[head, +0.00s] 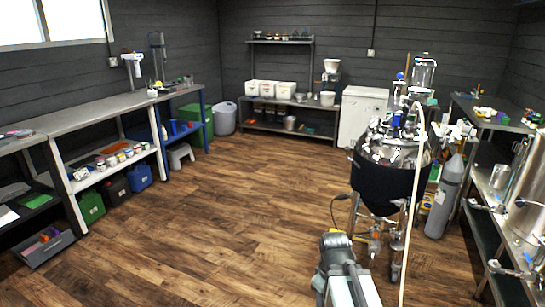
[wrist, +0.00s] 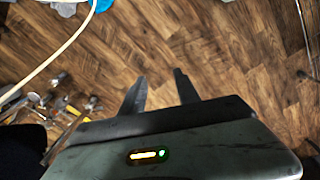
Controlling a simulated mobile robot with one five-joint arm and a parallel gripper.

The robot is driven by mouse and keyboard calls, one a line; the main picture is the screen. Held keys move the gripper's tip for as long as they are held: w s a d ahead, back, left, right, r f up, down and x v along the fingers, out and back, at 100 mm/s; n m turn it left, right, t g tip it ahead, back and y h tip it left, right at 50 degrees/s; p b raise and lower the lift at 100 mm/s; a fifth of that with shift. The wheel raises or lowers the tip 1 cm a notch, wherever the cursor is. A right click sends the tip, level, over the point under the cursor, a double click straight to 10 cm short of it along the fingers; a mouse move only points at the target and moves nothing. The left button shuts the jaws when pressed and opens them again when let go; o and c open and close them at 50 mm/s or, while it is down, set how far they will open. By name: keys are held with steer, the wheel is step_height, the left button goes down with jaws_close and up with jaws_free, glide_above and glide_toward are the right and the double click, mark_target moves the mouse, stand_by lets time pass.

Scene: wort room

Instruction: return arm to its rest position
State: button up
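My gripper (wrist: 160,76) shows in the wrist view with its two dark fingers apart and only wooden floor visible between them. It holds nothing that I can see. In the head view my grey arm (head: 346,272) reaches up from the bottom edge, right of the middle. The gripper's fingers cannot be made out there. The arm is in front of the dark kettle on legs (head: 385,185) and left of a pale hose (head: 411,210). The hose also shows in the wrist view (wrist: 62,50) at the upper left, apart from the fingers.
A steel-fitted bench (head: 497,215) stands at the right, with a grey gas cylinder (head: 445,197) beside the kettle. Long workbenches (head: 70,122) line the left wall. The wooden floor (head: 230,215) in the middle is clear.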

step_height(320, 180, up, 13)
steer(key=s+m+p, duration=0.1)
steer(key=m+p, duration=0.6)
steer(key=p, duration=0.5)
steer(key=shift+s+a+m+g+p, duration=0.2)
steer(key=shift+a+m+g+p, duration=0.1)
steer(key=shift+a+g+p, duration=0.1)
steer(key=shift+d, duration=0.2)
